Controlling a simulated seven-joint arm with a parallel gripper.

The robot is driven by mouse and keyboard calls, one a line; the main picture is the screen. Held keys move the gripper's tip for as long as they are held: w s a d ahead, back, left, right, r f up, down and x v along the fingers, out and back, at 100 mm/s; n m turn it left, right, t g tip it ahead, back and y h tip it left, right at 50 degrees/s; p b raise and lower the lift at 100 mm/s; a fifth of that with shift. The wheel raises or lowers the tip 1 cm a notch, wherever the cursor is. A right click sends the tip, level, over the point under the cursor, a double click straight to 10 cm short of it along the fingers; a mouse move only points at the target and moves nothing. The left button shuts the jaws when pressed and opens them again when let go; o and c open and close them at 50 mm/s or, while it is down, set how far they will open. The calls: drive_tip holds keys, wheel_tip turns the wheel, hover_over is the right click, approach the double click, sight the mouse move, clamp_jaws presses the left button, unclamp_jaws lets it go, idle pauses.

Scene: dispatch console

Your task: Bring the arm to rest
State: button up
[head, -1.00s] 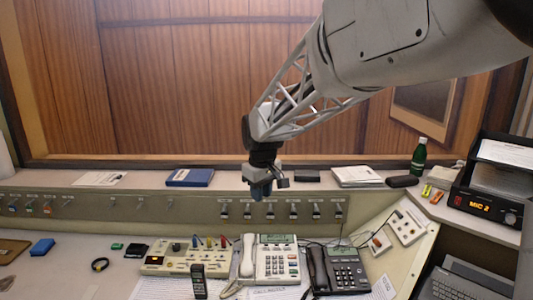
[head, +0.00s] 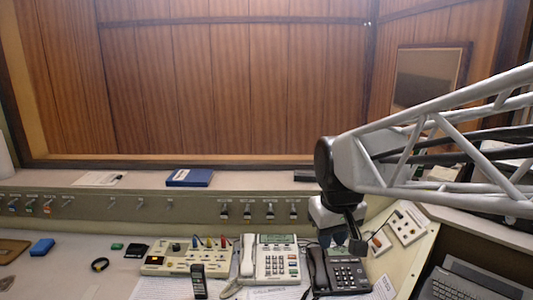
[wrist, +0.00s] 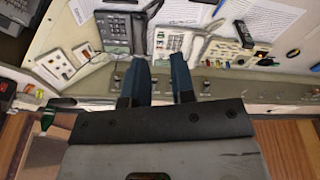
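My gripper (head: 333,237) hangs at the end of my arm in the right half of the head view, in front of the switch panel and over the dark desk phone (head: 346,270). In the wrist view my gripper (wrist: 160,62) shows two blue fingers spread apart with a clear gap and nothing between them. The dark phone also shows in the wrist view (wrist: 116,32), beyond the fingers and a little left. My arm reaches in from the right edge and hides part of the right shelf.
A white phone (head: 272,262) and a beige switch box (head: 180,260) stand left of the dark phone. A blue binder (head: 190,177) lies on the ledge. A laptop (head: 470,285) sits at lower right. A green bottle (wrist: 47,118) shows in the wrist view. Space above the left desk is free.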

drive_tip(key=s+d+f+m, duration=0.1)
drive_tip(key=s+d+f, duration=0.1)
drive_tip(key=s, duration=0.5)
drive_tip(key=s+d+f+m, duration=0.2)
drive_tip(key=s+d, duration=0.1)
drive_tip(key=s, duration=0.5)
drive_tip(key=shift+d+f+t, duration=0.15)
drive_tip(key=shift+f+t, duration=0.15)
drive_tip(key=shift+f, duration=0.1)
